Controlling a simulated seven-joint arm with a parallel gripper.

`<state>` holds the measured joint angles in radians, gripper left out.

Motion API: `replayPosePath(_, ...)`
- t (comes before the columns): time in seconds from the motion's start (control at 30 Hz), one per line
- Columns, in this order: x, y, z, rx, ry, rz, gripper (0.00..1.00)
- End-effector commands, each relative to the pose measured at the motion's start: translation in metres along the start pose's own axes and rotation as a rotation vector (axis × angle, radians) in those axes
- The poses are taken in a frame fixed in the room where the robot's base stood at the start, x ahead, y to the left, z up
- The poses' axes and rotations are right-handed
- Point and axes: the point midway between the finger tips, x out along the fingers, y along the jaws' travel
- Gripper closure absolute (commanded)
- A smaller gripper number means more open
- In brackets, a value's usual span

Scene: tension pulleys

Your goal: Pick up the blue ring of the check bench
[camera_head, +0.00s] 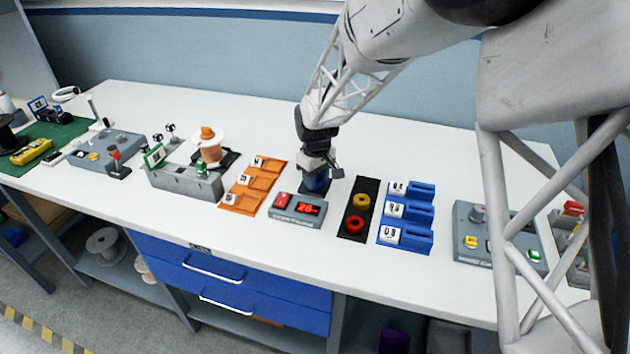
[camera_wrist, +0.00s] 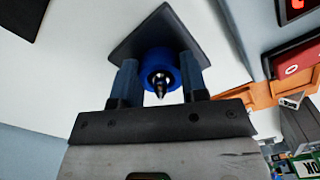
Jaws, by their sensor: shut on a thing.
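The blue ring (camera_wrist: 158,58) of the check bench is around a pointed metal pin, over a dark square plate (camera_wrist: 135,45). My gripper (camera_wrist: 158,78) is shut on it, with one finger on each side. In the head view my gripper (camera_head: 317,170) points down over the plate, just behind the grey check unit (camera_head: 297,207) with a red button and a lit red display. The blue ring (camera_head: 316,183) shows only partly there, below the fingers. I cannot tell whether it is lifted off the plate.
A black tray (camera_head: 359,190) with a yellow and a red ring lies to the right, beside blue labelled bins (camera_head: 405,238). Orange labelled bins (camera_head: 241,206) stand to the left, near a grey fixture with a copper spool (camera_head: 207,148). The table behind my gripper is clear.

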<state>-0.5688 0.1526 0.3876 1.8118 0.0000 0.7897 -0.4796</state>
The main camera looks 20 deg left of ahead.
Motion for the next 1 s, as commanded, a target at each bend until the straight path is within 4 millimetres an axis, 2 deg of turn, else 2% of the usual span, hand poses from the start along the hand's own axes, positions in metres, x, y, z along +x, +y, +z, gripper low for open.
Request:
replayPosePath(0.23,-0.003,0.000,0.000,0.000,0.001,0.000,0.87)
replayPosePath(0.37,-0.011,0.000,0.000,0.000,0.002,0.001,0.87)
replayPosePath(0.57,-0.035,0.000,-0.001,0.000,0.002,0.001,0.87)
replayPosePath(0.8,-0.071,0.000,0.000,0.000,0.002,0.001,0.87)
replayPosePath(1.0,-0.092,0.000,0.000,0.000,0.000,0.000,0.87)
